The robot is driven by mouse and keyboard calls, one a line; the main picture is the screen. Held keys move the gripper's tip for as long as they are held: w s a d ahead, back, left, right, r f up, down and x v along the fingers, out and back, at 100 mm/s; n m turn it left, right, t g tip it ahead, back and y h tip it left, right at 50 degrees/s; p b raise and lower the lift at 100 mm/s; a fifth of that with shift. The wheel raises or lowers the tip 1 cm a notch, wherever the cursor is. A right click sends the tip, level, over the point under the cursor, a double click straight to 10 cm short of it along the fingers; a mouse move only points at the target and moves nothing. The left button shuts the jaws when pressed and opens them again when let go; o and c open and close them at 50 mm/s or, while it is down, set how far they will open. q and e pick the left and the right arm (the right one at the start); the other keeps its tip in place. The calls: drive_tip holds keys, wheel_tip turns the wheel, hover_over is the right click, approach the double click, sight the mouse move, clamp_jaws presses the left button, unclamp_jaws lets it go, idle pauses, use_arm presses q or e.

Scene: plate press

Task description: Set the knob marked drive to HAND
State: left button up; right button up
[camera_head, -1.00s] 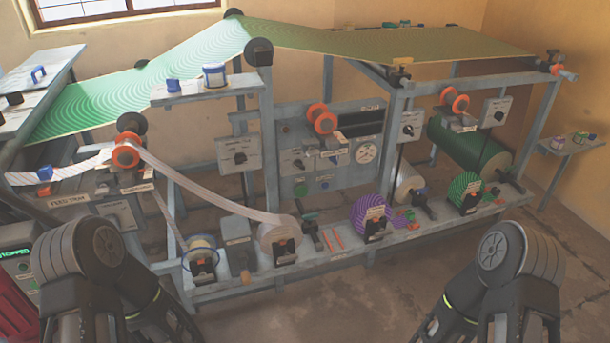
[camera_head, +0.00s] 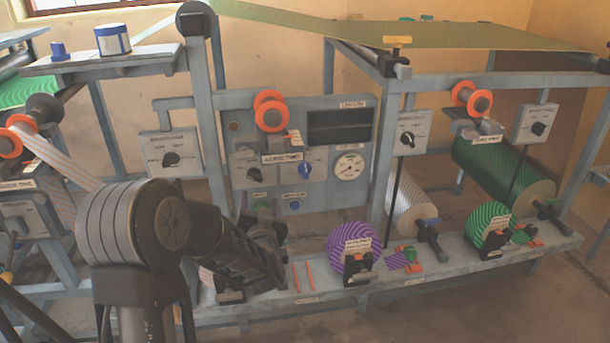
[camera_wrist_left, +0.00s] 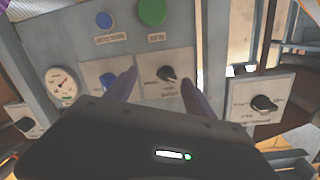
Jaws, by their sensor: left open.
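The control panel (camera_head: 330,185) carries a black knob (camera_head: 254,175) and a blue knob (camera_head: 304,170) above a green and a blue button. The knob markings are too blurred to read, so I cannot tell which is marked drive. My left gripper (camera_head: 262,228) reaches toward the panel's lower left. In the left wrist view, which shows the panel upside down, its two open fingers (camera_wrist_left: 160,82) stand either side of the black knob (camera_wrist_left: 168,73), with nothing visibly held. Whether they touch the panel is unclear. The blue knob (camera_wrist_left: 108,82) is partly behind one finger. My right gripper is out of view.
Separate knob boxes stand left (camera_head: 170,159) and right (camera_head: 407,140) of the panel, with another (camera_head: 538,128) farther right. A round gauge (camera_head: 349,166) sits beside the blue knob. Below runs a bench with a purple striped roll (camera_head: 351,245) and a green one (camera_head: 489,226).

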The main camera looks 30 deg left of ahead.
sight(256, 178)
use_arm(q)
drive_tip(key=shift+w+a+r+m+y, duration=0.15)
drive_tip(key=shift+r+m+y, duration=0.15)
drive_tip(key=shift+r, duration=0.25)
drive_tip(key=shift+s+a+r+m+y, duration=0.15)
drive_tip(key=shift+r+m+y, duration=0.15)
drive_tip(key=shift+r, duration=0.2)
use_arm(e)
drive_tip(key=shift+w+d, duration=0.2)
use_arm(q)
drive_tip(key=shift+w, duration=0.15)
drive_tip(key=b+x, duration=0.1)
drive_tip(key=x, duration=0.6)
drive_tip(key=shift+w+a, duration=0.2)
drive_tip(key=shift+w, duration=0.1)
drive_tip(key=shift+r, duration=0.1)
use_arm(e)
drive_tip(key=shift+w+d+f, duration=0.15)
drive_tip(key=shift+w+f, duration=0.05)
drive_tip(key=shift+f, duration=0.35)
use_arm(q)
drive_tip(key=shift+c, duration=0.5)
clamp_jaws()
